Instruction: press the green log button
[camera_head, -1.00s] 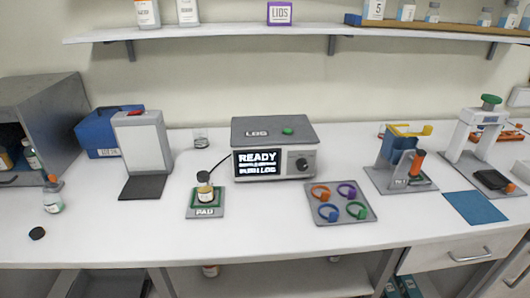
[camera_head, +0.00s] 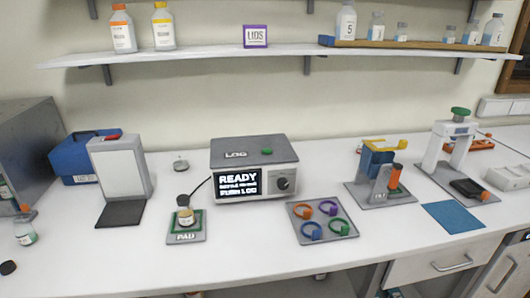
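The green log button (camera_head: 266,150) sits on the top of a grey box-shaped device (camera_head: 232,157), right of the word LOG, in the head view. The device's dark screen (camera_head: 239,184) reads READY on its first line, with smaller text below. A black knob (camera_head: 283,183) is right of the screen. A dark cable runs from the device toward the pad. Neither of my grippers is in view.
A white panel stand (camera_head: 122,170) and blue box (camera_head: 75,158) are left. A blue-and-yellow fixture (camera_head: 376,160) and white press (camera_head: 452,143) stand right. A shelf (camera_head: 200,57) with bottles hangs above.

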